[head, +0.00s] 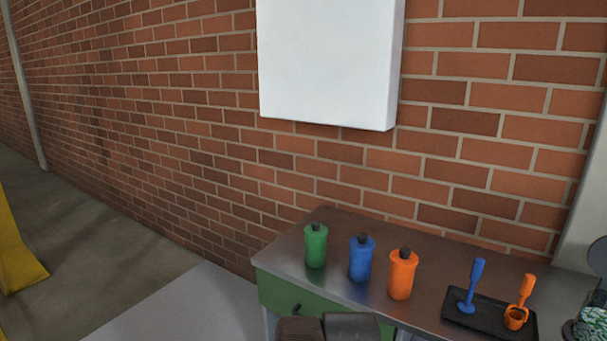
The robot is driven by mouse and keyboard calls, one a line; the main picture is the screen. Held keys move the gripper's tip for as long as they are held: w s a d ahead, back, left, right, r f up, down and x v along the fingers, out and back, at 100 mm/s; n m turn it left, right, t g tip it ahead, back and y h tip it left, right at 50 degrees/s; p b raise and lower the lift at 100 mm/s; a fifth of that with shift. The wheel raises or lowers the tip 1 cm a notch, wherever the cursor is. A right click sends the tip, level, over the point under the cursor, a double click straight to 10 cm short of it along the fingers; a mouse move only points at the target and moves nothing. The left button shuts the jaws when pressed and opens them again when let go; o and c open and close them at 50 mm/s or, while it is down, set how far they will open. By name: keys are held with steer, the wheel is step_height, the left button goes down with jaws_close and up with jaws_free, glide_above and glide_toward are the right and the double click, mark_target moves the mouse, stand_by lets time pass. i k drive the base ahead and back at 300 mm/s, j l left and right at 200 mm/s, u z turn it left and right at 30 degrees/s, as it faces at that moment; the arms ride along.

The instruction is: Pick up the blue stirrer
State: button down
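The blue stirrer (471,286) stands upright, leaning slightly, on a black tray (454,316) at the right end of a metal-topped table. It has a broad handle at the top, a thin shaft and a wider foot on the tray. An orange stirrer (525,290) stands to its right on the same tray, its lower end in or behind a small orange cup (515,318). The dark blocks at the bottom edge look like part of my arm. I cannot make out my gripper's fingers, and nothing touches the blue stirrer.
Green (316,246), blue (361,259) and orange (402,274) bottles stand in a row on the table (440,262), left of the tray. A brick wall (330,170) with a white panel (328,60) rises behind. A partly cropped round object (590,322) sits at the right edge.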

mark_target(465, 306)
steer(key=z, duration=1.35)
